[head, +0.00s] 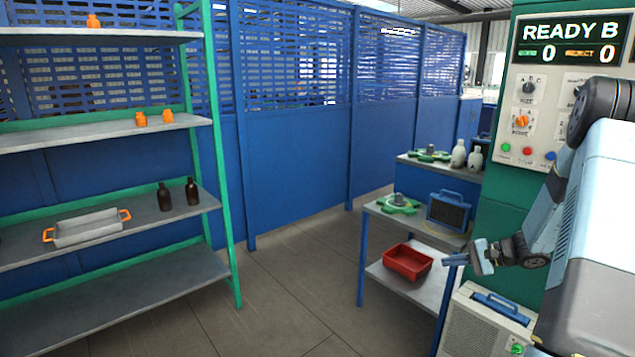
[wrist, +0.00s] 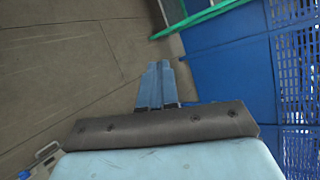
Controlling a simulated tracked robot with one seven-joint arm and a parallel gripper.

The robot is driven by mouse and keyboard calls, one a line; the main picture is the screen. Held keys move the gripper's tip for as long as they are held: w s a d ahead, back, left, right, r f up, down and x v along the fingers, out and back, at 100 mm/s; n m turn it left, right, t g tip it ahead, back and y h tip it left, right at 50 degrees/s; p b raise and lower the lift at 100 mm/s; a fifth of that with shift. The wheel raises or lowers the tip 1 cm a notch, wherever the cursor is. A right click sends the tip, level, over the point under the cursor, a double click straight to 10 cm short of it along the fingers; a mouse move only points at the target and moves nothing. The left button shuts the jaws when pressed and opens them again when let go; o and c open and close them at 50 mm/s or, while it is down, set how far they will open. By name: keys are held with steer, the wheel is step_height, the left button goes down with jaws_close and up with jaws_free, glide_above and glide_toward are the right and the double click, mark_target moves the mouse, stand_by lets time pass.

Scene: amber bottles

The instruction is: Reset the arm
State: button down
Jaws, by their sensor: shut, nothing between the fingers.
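My arm (head: 580,215) is at the right of the head view, bent down and stretched forward at its end. My gripper (head: 458,259) points left, in front of the blue-framed shelf stand. In the wrist view my gripper (wrist: 157,84) shows its two blue fingers side by side and shut, with nothing between them. Beyond the fingers are the bare floor and the blue partition.
A blue-framed stand (head: 362,255) holds a red bin (head: 407,262). A machine panel (head: 560,90) reads "READY B". A green rack (head: 225,200) at left bears dark bottles (head: 192,191) and a grey tray (head: 88,228). The floor (head: 290,300) between is clear.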

steer(key=s+a+r+n+g+h, duration=0.2)
steer(key=s+a+r+n+h, duration=0.1)
steer(key=s+a+r, duration=0.5)
steer(key=s+a+r+n+g+h, duration=0.25)
steer(key=s+a+r, duration=0.35)
steer(key=r, duration=0.4)
steer(key=s+a+r+n+t+h, duration=0.1)
steer(key=s+r+n+t+h, duration=0.1)
steer(key=s, duration=0.7)
steer(key=s+r+n+t+h, duration=0.2)
steer(key=s+r+h, duration=0.2)
steer(key=s+r, duration=0.3)
steer(key=shift+s+a+t, duration=0.35)
steer(key=shift+s, duration=1.3)
steer(key=shift+r, duration=0.1)
